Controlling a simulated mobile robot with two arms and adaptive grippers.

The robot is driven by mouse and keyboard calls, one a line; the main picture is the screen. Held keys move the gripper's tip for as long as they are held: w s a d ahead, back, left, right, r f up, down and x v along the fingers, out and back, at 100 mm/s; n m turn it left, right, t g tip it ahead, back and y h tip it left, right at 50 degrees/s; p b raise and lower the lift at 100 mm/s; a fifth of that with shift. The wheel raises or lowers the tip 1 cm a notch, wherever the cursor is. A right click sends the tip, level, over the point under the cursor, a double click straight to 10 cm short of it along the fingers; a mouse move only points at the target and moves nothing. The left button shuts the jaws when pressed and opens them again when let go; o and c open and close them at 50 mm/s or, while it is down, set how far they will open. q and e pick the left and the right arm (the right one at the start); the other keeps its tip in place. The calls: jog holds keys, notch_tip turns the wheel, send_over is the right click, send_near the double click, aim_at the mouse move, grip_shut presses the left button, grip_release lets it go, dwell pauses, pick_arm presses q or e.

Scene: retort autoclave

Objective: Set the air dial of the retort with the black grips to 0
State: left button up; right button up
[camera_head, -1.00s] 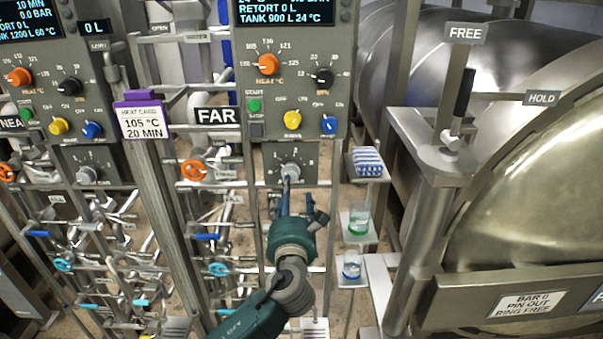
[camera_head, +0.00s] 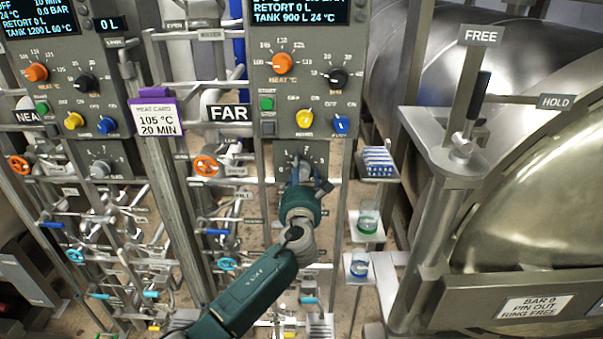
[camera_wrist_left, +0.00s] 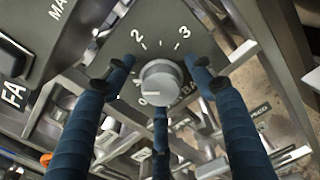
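The air dial is a round silver knob (camera_wrist_left: 160,82) on a grey panel with the numbers 0, 2 and 3 and a BAR mark in the left wrist view. In the head view its panel (camera_head: 318,150) sits low on the FAR control column, and my gripper largely covers the knob. My left gripper (camera_head: 303,175) is at the dial. In the left wrist view its dark blue fingers (camera_wrist_left: 159,68) are spread around the knob, with gaps showing at its sides. I cannot clearly read where the knob points. My right gripper is out of view.
The FAR sign (camera_head: 229,113) is left of the column. A similar dial (camera_head: 100,168) is on the NEAR column. A black-gripped lever (camera_head: 478,97) stands by the FREE sign at right. Small shelves with beakers (camera_head: 367,218) are close right of my arm. Pipes and valves crowd the left.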

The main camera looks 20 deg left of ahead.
pick_arm(q)
jog(key=c, duration=1)
jog(key=shift+r, duration=0.1)
jog(key=shift+c, duration=0.2)
jog(key=n+b, duration=0.2)
jog(key=n, duration=0.4)
jog(key=shift+r+n, duration=0.1)
jog(key=shift+n, duration=0.2)
jog(key=n+b, duration=0.1)
jog(key=n, duration=0.1)
jog(key=n+b, duration=0.1)
jog(key=n, duration=0.2)
jog(key=shift+a+r, duration=0.15)
jog(key=shift+a, duration=0.05)
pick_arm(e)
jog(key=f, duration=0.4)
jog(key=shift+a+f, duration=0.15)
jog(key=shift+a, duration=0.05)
pick_arm(q)
jog(key=shift+n, duration=0.3)
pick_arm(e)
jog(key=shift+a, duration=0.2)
pick_arm(q)
jog(key=o, duration=1.1)
jog(key=shift+a, duration=0.1)
jog(key=shift+o, duration=0.2)
jog(key=shift+s, duration=0.1)
